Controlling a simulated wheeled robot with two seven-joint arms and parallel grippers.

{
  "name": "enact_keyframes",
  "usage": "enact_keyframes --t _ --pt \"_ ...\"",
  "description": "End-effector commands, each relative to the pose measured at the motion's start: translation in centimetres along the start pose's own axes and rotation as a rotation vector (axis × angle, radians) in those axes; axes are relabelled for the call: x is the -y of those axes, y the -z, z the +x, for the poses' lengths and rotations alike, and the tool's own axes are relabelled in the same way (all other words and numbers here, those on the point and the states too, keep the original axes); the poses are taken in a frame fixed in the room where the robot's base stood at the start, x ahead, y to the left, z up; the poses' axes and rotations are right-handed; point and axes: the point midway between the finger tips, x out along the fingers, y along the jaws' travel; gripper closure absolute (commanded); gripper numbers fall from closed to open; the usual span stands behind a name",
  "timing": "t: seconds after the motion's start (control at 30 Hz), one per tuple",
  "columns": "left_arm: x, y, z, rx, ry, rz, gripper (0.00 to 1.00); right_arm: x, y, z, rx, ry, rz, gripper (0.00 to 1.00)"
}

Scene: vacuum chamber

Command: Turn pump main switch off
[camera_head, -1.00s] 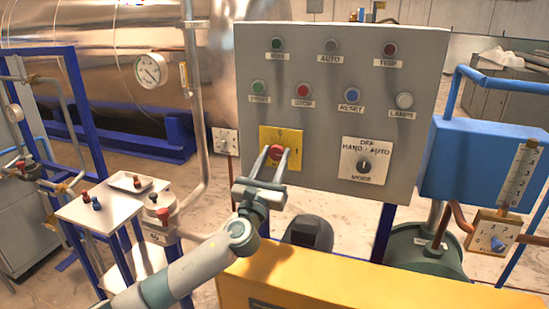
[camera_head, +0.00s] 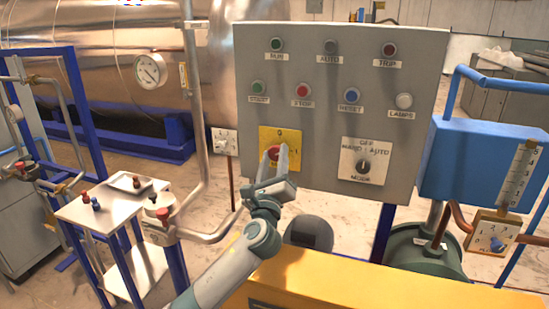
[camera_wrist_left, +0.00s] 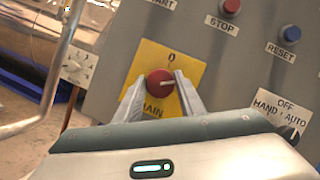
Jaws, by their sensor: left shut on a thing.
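The pump main switch is a red round knob (camera_head: 272,154) on a yellow plate (camera_head: 292,136), low on the left of the grey control panel. My left gripper (camera_head: 274,155) reaches up from below and is shut on the knob, one finger on each side. It also shows in the wrist view (camera_wrist_left: 159,90). My right gripper is in neither view.
The grey panel (camera_head: 325,120) carries several lamps and buttons, with a mode selector (camera_head: 362,166) right of the switch. A yellow housing (camera_head: 350,285) stands below. A white side table (camera_head: 118,208) and a vertical pipe (camera_head: 197,130) are to the left.

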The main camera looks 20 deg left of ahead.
Motion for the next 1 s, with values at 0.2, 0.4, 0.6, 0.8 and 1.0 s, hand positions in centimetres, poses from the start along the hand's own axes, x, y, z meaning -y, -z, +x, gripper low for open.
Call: enact_keyframes --t 0.2,0.4,0.6,0.8,1.0 --pt "0.2 -0.2 0.1 0.001 -0.082 -0.195 0.87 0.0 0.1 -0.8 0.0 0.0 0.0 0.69" --pt "0.3 -0.3 0.1 0.0 -0.154 -0.372 0.87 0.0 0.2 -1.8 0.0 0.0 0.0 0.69" --pt "0.4 -0.3 0.1 0.001 -0.227 -0.546 0.87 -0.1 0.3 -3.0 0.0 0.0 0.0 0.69" --pt "0.4 -0.4 0.2 0.001 -0.298 -0.715 0.87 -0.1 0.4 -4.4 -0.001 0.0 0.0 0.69" --pt "0.4 -0.4 0.1 0.001 -0.355 -0.851 0.87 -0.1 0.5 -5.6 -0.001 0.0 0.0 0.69"
